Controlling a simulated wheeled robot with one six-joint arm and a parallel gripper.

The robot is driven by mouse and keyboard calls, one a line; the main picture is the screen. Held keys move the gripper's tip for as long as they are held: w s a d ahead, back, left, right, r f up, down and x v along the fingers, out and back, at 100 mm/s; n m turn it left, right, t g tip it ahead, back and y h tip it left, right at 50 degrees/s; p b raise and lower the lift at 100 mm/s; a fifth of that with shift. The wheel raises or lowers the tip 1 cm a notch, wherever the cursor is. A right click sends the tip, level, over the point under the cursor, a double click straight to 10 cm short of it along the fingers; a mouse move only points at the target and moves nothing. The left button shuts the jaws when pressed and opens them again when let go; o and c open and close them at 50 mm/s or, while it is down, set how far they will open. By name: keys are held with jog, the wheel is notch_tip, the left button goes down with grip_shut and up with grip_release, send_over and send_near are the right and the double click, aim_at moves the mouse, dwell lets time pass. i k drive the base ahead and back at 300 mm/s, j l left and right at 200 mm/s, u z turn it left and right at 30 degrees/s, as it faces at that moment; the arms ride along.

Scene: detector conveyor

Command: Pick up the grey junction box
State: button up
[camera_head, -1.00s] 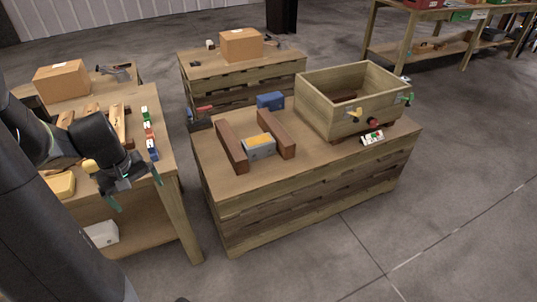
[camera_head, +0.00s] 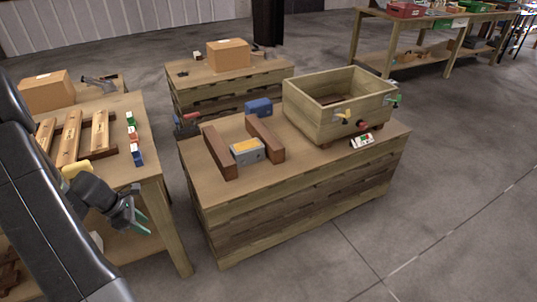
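My gripper (camera_head: 138,220) is at the lower left, beside the left table and well apart from the box. Its green-tipped fingers are spread and nothing shows between them.
A large open wooden crate (camera_head: 337,105) stands right of the box, with clamps and a small switch panel (camera_head: 362,142) nearby. A blue case (camera_head: 258,107) lies behind the bars. The left table (camera_head: 158,178) holds wooden slats and small coloured blocks. Floor between tables is clear.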

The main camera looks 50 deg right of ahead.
aim_at(247, 152)
jog(key=l+z, duration=0.1)
jog(key=z, duration=0.35)
jog(key=l+z, duration=0.1)
jog(key=z, duration=0.35)
jog(key=i+z, duration=0.1)
jog(key=z, duration=0.35)
jog(key=l+z, duration=0.1)
jog(key=z, duration=0.35)
jog(key=i+l+z, duration=0.15)
jog(key=z, duration=0.3)
jog(key=i+l+z, duration=0.1)
jog(key=z, duration=0.35)
jog(key=i+z, duration=0.3)
jog(key=z, duration=0.15)
jog(key=i+l+u, duration=0.2)
jog(key=i, duration=0.35)
jog(key=i+u, duration=0.1)
jog(key=u, duration=0.4)
jog(key=i+u, duration=0.1)
jog(key=u, duration=0.4)
jog(key=i+u, duration=0.15)
jog(key=u, duration=0.35)
jog(key=i+u, duration=0.1)
jog(key=u, duration=0.3)
jog(key=i+u, duration=0.1)
jog(key=u, duration=0.25)
jog(key=i+u, duration=0.1)
jog(key=u, duration=0.3)
jog(key=i+u, duration=0.15)
jog(key=u, duration=0.2)
